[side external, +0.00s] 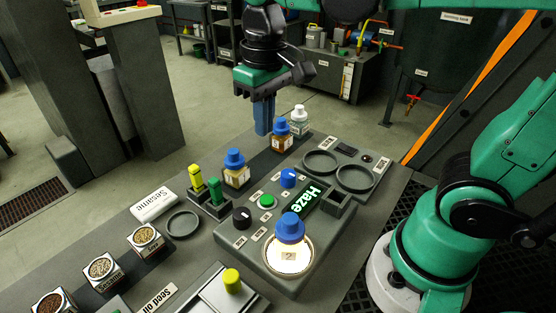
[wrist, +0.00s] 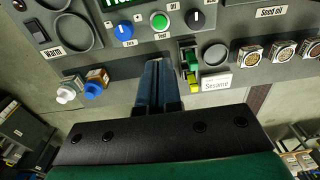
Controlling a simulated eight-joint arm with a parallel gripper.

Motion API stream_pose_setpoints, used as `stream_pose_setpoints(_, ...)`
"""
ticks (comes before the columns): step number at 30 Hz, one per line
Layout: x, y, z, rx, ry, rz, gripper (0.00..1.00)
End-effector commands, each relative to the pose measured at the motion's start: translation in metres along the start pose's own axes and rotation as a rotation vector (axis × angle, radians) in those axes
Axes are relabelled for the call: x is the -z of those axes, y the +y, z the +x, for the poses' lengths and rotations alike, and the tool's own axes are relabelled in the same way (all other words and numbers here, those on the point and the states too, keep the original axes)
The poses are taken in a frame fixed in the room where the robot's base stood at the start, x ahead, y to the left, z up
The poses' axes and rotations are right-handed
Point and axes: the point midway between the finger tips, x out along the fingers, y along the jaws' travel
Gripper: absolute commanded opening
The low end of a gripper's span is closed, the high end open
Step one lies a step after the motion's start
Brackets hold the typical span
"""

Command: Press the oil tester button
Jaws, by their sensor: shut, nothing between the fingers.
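The oil tester (side external: 240,243) is a grey console with a lit display reading "Haze" (side external: 307,199). Its round green button (side external: 267,201) sits between a blue knob (side external: 288,177) and a black knob (side external: 242,217). In the wrist view the green button (wrist: 159,21), labelled "Test", lies just beyond my fingertips. A blue-capped bottle (side external: 290,228) stands on the tester's bright round plate. My gripper (side external: 263,132) has blue fingers pointing down, shut and empty, near the table's far edge and apart from the button. In the wrist view my fingers (wrist: 160,64) are together.
Two bottles, blue-capped (side external: 282,138) and white-capped (side external: 299,121), stand right of my fingers. Another blue-capped bottle (side external: 236,170) and green-and-yellow pieces (side external: 205,188) stand nearer the tester. Seed tins (side external: 146,240) line the left. Empty rings (side external: 355,178) lie at right.

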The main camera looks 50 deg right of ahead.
Motion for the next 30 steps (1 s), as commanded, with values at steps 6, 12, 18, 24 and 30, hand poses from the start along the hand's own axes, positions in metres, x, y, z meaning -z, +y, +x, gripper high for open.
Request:
stream_pose_setpoints(6,0.000,-0.002,-0.003,-0.004,-0.039,0.000,0.00)
stream_pose_setpoints(12,0.000,-0.002,-0.003,-0.004,-0.037,0.000,0.00)
stream_pose_setpoints(18,0.001,-0.002,0.008,-0.004,-0.036,0.000,0.00)
stream_pose_setpoints(24,0.000,-0.002,0.038,-0.004,-0.035,0.000,0.00)
stream_pose_setpoints(30,-0.002,-0.001,0.071,-0.004,-0.035,0.000,0.00)
